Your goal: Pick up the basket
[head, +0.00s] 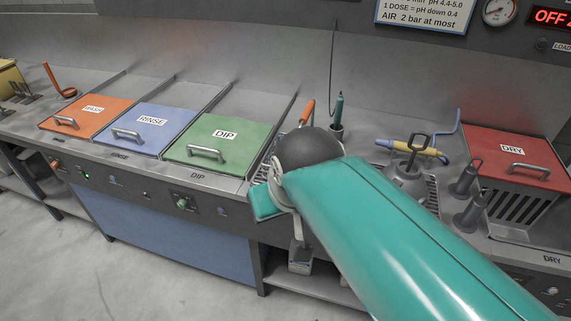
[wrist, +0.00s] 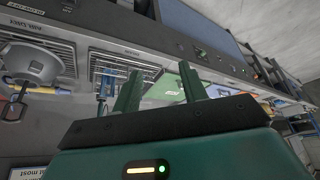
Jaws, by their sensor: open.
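No mesh basket can be clearly made out. A grey rounded vessel (head: 408,187) with an upright dark loop handle stands on the counter right of my arm in the head view; I cannot tell for sure that it is the basket. A similar grey round thing (wrist: 32,64) shows at the far left of the wrist view, seen upside down. My gripper (wrist: 160,72) is open and empty, its two green fingers apart. A green DIP lid (wrist: 168,88) shows beyond and between them. In the head view my arm hides the fingers and part of the counter.
Closed orange (head: 88,115), blue (head: 150,128) and green (head: 222,137) lids lie along the counter's left. A red DRY lid (head: 510,155) is at right. Floor at front left is clear.

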